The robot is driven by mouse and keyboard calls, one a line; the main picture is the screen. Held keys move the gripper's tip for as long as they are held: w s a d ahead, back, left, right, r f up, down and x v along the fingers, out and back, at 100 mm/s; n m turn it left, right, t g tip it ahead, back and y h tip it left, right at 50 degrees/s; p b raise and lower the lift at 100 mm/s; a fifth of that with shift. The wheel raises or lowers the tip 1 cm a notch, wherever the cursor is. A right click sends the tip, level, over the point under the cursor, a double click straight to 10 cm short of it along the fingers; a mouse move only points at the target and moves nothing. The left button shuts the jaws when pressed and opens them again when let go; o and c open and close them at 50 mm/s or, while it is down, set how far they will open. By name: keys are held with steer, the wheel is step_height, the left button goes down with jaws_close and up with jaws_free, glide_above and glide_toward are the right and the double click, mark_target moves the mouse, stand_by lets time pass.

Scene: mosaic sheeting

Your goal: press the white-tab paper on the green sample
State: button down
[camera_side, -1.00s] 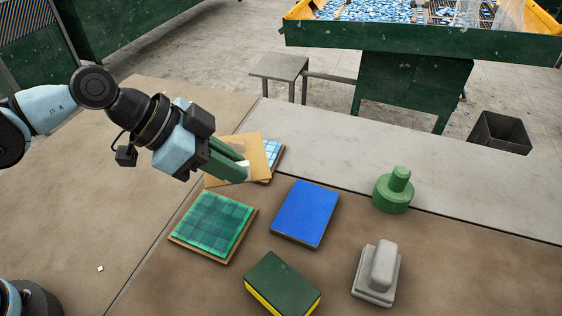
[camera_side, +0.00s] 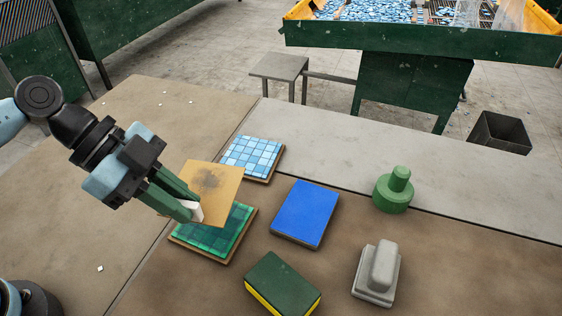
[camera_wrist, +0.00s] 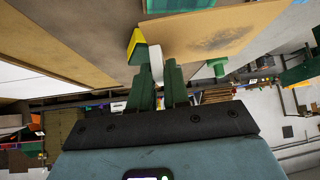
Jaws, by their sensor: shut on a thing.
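My gripper (camera_side: 182,202) is shut on the white tab (camera_side: 197,211) of a tan sheet of paper (camera_side: 218,182) with a dark smudge. In the side view the paper is over the far part of the green sample (camera_side: 209,247), whose near part shows; whether they touch I cannot tell. The green sample is a board of green tiles with a brown edge. In the wrist view my gripper (camera_wrist: 160,78) has its green fingers on either side of the white tab (camera_wrist: 156,62), and the paper (camera_wrist: 215,35) extends beyond them.
A blue-and-white tiled board (camera_side: 252,155) lies behind the paper. A blue block (camera_side: 306,212) lies to the right, a dark green and yellow sponge (camera_side: 282,284) in front. A green knobbed stamp (camera_side: 393,190) and a grey handled block (camera_side: 378,273) stand at the right.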

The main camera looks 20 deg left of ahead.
steer(key=shift+f, duration=3.9)
steer(key=shift+f, duration=0.15)
steer(key=c, duration=1)
jaws_free()
steer(key=shift+a, duration=0.1)
steer(key=shift+v, duration=6)
